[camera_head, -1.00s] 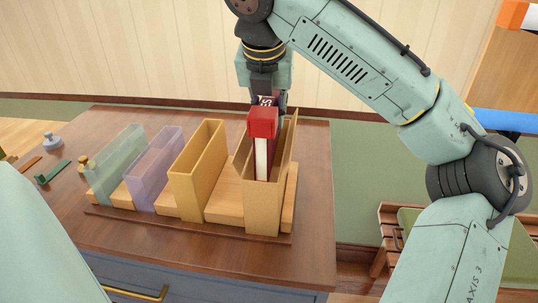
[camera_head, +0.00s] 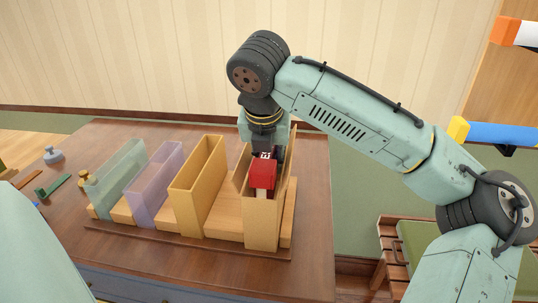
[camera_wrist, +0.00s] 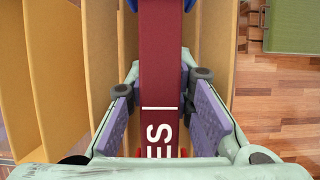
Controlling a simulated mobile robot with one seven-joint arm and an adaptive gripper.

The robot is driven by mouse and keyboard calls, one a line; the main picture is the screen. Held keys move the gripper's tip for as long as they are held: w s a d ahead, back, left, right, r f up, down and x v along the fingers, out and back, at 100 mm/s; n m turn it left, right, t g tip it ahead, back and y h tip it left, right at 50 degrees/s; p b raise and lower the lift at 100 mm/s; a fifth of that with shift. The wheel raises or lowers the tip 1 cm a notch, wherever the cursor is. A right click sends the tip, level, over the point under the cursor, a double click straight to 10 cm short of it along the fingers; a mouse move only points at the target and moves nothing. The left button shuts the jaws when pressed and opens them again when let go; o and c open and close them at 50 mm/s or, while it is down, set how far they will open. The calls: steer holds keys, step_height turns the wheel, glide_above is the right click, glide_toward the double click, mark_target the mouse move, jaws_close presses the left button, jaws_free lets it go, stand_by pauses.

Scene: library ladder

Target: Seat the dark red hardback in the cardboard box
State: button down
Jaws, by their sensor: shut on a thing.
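The dark red hardback (camera_head: 263,174) is upright in the tan cardboard box (camera_head: 262,228), the rightmost in the row. Its red top end shows above the box's low front edge, with a short strip of pale pages below it; its lower part is hidden inside. My gripper (camera_head: 268,150) is shut on the book from above, at the box's mouth. In the wrist view the dark red spine (camera_wrist: 160,60) with white letters runs between the purple pads of my gripper (camera_wrist: 161,105). Tan walls stand on both sides of it. Whether the book touches the bottom is hidden.
A yellow box (camera_head: 197,190), a purple box (camera_head: 155,185) and a green translucent box (camera_head: 119,180) stand to the left on a wooden base. Small items, including a green piece (camera_head: 53,186), lie on the desk's left. The desk (camera_head: 312,190) is bare to the right.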

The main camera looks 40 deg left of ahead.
steer(key=shift+f, duration=0.3)
steer(key=c, duration=1.7)
jaws_free()
steer(key=shift+r, duration=0.3)
steer(key=b+v, duration=0.2)
steer(key=v, duration=1)
steer(key=shift+r, duration=0.4)
